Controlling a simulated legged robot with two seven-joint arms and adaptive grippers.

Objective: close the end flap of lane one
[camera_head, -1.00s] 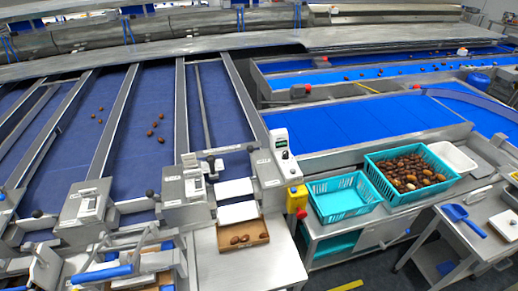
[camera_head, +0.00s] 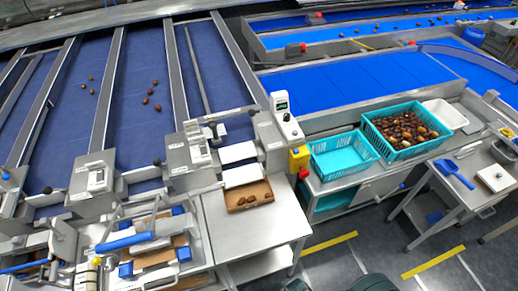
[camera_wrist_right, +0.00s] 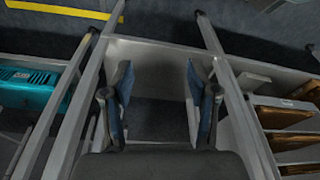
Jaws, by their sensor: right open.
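Several blue sorting lanes (camera_head: 140,103) slope down toward me in the head view, divided by metal rails. At their lower ends are grey metal end units (camera_head: 92,178) and levers with black knobs. White plates (camera_head: 243,174) lie at the end of the rightmost narrow lane. I cannot tell which lane is lane one or make out its flap's position. My right gripper (camera_wrist_right: 158,88) is open and empty in the right wrist view, over a dark gap between metal bars. Dark rounded shapes (camera_head: 372,283) at the head view's bottom edge may be mine. My left gripper is not in view.
A brown tray with dates (camera_head: 236,206) sits on a metal table (camera_head: 255,226). To its right are an empty teal crate (camera_head: 345,155), a date-filled teal crate (camera_head: 374,144) and a white tub (camera_head: 446,113). Open floor (camera_head: 335,258) lies at the bottom right.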

